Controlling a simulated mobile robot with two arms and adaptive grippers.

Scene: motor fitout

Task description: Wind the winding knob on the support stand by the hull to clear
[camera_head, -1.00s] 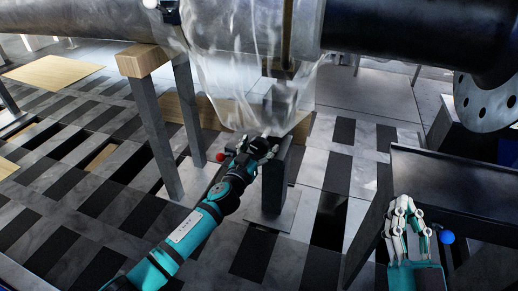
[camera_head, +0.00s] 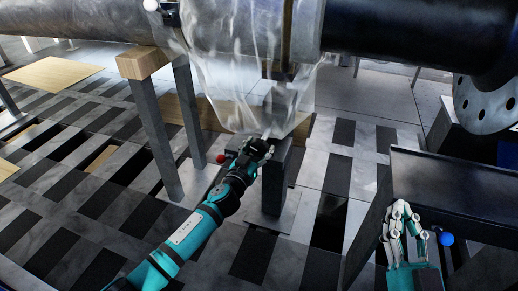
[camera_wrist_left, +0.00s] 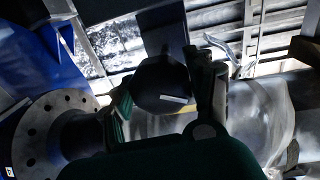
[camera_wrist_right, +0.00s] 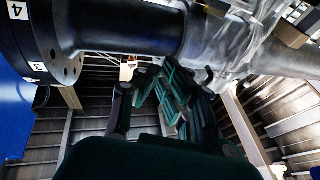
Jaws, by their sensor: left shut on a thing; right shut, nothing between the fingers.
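The support stand (camera_head: 273,190) is a dark upright post on a flat floor plate, below the pipe and the clear wrapping. My left gripper (camera_head: 262,148) is at the upper left side of the post and is shut on the winding knob. In the head view the fingers hide the knob. In the left wrist view a dark round knob (camera_wrist_left: 160,82) with a short white mark sits between the fingers. My right gripper (camera_head: 403,222) is shut and empty, beside a dark bench at the lower right, well away from the stand.
A large dark pipe (camera_head: 420,35) crosses the top, with translucent wrapping (camera_head: 235,75) hanging close above my left gripper. A wood-topped trestle (camera_head: 143,62) stands left of it. A dark bench (camera_head: 465,195) and blue ball (camera_head: 446,238) are near my right gripper. A red ball (camera_head: 221,158) is left of the stand.

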